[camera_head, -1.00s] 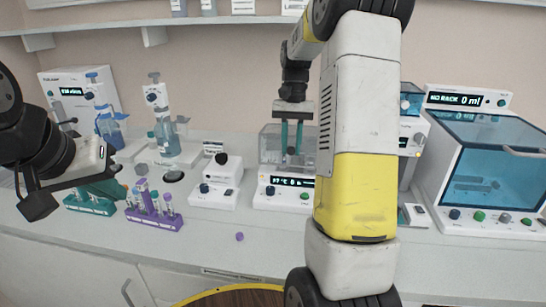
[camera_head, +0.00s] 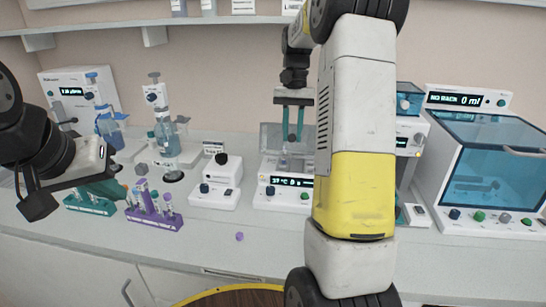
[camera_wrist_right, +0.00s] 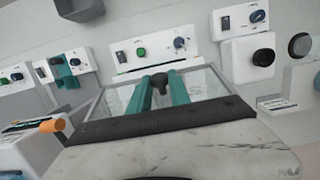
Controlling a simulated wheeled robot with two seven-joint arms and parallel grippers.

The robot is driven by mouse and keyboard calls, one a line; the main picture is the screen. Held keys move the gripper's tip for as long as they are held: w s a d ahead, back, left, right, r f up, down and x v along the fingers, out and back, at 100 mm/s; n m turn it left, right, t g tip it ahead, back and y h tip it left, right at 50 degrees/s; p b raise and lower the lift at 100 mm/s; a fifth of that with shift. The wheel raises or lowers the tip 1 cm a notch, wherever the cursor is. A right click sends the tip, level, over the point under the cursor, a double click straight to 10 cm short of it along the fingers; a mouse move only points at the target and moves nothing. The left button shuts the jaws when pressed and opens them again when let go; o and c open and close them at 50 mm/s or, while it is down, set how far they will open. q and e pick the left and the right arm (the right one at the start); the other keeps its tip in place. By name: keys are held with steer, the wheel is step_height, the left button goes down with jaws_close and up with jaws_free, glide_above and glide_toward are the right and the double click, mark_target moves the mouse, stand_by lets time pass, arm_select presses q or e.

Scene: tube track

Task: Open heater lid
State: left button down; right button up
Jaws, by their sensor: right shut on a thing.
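The heater (camera_head: 268,196) is a white unit with a lit 37 °C display and a clear box on top, right of centre in the head view. Its clear lid (camera_head: 270,135) now stands raised towards the back. My right gripper (camera_head: 292,138) reaches down from above with its teal fingers at the lid. In the right wrist view the fingers (camera_wrist_right: 161,85) are shut on the dark lid knob, with the glass around them. My left gripper (camera_head: 112,188) hangs at the left near the tube racks; its finger gap is unclear.
A purple tube rack (camera_head: 155,217) and a green rack (camera_head: 88,205) stand at the left. A white unit with a black knob (camera_head: 215,183) is left of the heater. A large blue-lidded machine (camera_head: 490,180) is at the right. A small purple cap (camera_head: 239,236) lies on the clear front counter.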

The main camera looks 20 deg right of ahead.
steer(key=shift+r, duration=0.1)
steer(key=shift+w+d+r, duration=0.3)
steer(key=shift+w+r, duration=0.3)
steer(key=shift+r, duration=0.05)
steer(key=shift+w+d+r, duration=0.3)
steer(key=shift+w+r, duration=0.25)
steer(key=shift+r, duration=0.1)
steer(key=shift+w+d+r, duration=0.35)
steer(key=shift+w+r, duration=0.25)
steer(key=shift+w, duration=0.1)
steer(key=shift+w+d+r, duration=0.3)
steer(key=shift+w+r, duration=0.25)
steer(key=shift+w, duration=0.15)
steer(key=shift+w+d+r, duration=0.25)
steer(key=shift+w, duration=0.3)
steer(key=shift+w+d+r, duration=0.25)
steer(key=shift+w, duration=0.25)
steer(key=shift+w+d+r, duration=0.25)
steer(key=shift+w, duration=0.3)
